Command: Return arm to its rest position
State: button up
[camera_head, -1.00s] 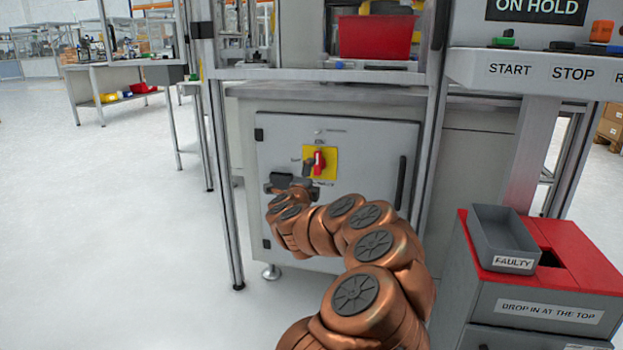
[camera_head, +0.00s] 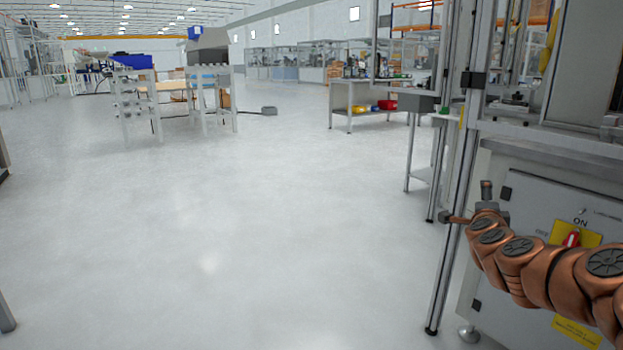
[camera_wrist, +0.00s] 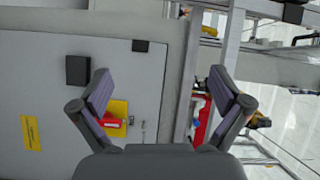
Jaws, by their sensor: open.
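My copper-coloured arm (camera_head: 540,268) reaches in from the right edge of the head view, in front of the grey cabinet door (camera_head: 520,205). My gripper (camera_head: 468,204) is at the arm's left end, near the cabinet's left edge and a metal post. In the wrist view my gripper (camera_wrist: 160,88) has its two dark fingers spread wide, with nothing between them. The red switch on a yellow plate (camera_head: 571,238) is partly covered by my arm in the head view. The switch (camera_wrist: 115,122) also shows beside the left finger in the wrist view.
The metal frame post (camera_head: 445,200) stands close to my gripper. A workbench with coloured bins (camera_head: 368,105) stands farther back.

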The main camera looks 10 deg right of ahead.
jog(key=w+a+r+n+t+y+p, duration=0.15)
jog(key=a+r+n+y+p, duration=0.4)
jog(key=a, duration=0.55)
jog(key=w+a+r+n+y+p, duration=0.2)
jog(key=a+r+n+y+p, duration=0.3)
jog(key=a, duration=0.7)
jog(key=s+a+r+n+g+y+p, duration=0.2)
jog(key=s+a+n+p, duration=0.15)
jog(key=a, duration=0.45)
jog(key=s+a+r+n+g+y+p, duration=0.25)
jog(key=s+a+p, duration=0.25)
jog(key=a, duration=0.3)
jog(key=s+a+r+n+g+h+p, duration=0.1)
jog(key=s+a+n+g+p, duration=0.15)
jog(key=s+p, duration=0.35)
jog(key=s+a+r+n+g+p, duration=0.1)
jog(key=s+a+n+g+p, duration=0.2)
jog(key=s, duration=0.5)
jog(key=s+d+r+g+h+p, duration=0.1)
jog(key=s+r+g+p, duration=0.1)
jog(key=s+p, duration=0.2)
jog(key=s+d+r+n+g+h+p, duration=0.1)
jog(key=s+r+g+p, duration=0.1)
jog(key=s, duration=0.9)
jog(key=s+d+r+n+g+h+p, duration=0.1)
jog(key=s+r+g+p, duration=0.2)
jog(key=s+p, duration=0.2)
jog(key=s, duration=0.2)
jog(key=shift+s+p, duration=0.3)
